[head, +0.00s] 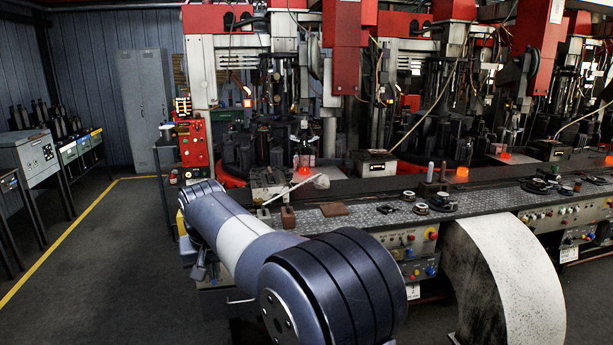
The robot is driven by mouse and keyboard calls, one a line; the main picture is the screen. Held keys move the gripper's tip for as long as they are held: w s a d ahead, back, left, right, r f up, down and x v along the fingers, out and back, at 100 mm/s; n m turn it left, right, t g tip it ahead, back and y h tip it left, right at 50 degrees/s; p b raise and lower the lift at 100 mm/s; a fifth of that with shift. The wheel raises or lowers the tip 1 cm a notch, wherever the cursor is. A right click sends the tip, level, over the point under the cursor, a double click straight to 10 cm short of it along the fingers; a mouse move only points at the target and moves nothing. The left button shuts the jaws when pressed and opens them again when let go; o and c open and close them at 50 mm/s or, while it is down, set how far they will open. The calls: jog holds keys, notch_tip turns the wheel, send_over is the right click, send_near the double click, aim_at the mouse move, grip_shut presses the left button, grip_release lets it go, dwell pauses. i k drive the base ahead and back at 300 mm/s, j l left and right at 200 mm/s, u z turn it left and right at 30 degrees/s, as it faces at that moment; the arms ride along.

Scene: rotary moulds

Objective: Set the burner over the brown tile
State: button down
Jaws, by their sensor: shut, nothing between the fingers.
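The brown tile (334,209) lies flat on the patterned metal bench top, just above my arm's tube in the picture. A darker brown block (288,217) stands a little to its left. I cannot tell for sure which object is the burner. Several small round dark and metal parts, such as one ring-shaped part (421,208), lie on the bench right of the tile. A thin rod with a pale rounded head (321,182) slants above the bench behind the tile. My arm crosses the front of the bench. I cannot make out my gripper; the arm may hide it.
The bench top (372,213) has bare room right of the tile. Upright grey cylinders (430,172) and a glowing orange lamp (461,174) stand behind it. Tall moulding machines rise at the back. A white curved chute (515,275) is at the lower right. The floor at left is open.

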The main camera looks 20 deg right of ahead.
aim_at(321, 181)
jog(key=i+l, duration=0.55)
jog(key=i+l+z, duration=0.15)
jog(key=i+l, duration=0.9)
jog(key=i, duration=0.3)
jog(key=i+l+z, duration=0.1)
jog(key=i+l, duration=0.4)
jog(key=i, duration=0.15)
